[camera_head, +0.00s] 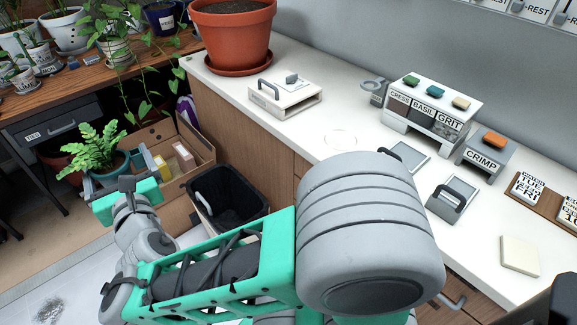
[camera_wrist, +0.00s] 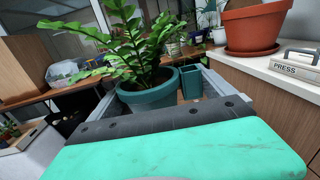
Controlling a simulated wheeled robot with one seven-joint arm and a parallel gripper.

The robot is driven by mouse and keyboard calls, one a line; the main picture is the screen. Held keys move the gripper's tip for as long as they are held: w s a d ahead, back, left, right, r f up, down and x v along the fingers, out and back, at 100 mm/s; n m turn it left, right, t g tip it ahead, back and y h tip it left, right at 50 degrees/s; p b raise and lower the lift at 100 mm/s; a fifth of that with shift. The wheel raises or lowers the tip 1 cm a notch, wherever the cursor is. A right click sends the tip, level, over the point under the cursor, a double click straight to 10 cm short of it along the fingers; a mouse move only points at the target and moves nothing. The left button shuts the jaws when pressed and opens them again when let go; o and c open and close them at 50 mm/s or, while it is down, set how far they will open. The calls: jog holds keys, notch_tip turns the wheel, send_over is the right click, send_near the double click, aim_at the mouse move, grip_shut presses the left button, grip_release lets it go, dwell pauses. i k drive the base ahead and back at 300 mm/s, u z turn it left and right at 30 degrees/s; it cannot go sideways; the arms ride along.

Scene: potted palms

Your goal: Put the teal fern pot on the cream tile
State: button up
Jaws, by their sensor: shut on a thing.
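The teal fern pot (camera_head: 107,172) holds a leafy green fern (camera_head: 93,150) at the left of the head view. My gripper (camera_head: 116,172) is shut on the pot, with grey fingers on either side of it. The pot looks upright, near an open wooden box on the left. In the wrist view the pot (camera_wrist: 150,94) sits between the fingers, its lower part hidden by my gripper. The cream tile (camera_head: 520,255) lies bare on the white counter at the far right, well away from my gripper.
A black bin (camera_head: 230,203) stands below the counter. On the white counter (camera_head: 300,130) are a large terracotta pot (camera_head: 232,38), a press (camera_head: 286,97), a labelled dispenser (camera_head: 432,108) and a crimp device (camera_head: 487,153). A wooden bench (camera_head: 80,80) with several plants is at the upper left.

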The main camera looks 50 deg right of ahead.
aim_at(527, 257)
jog(key=z, duration=1.45)
jog(key=k, duration=0.7)
jog(key=u, duration=0.2)
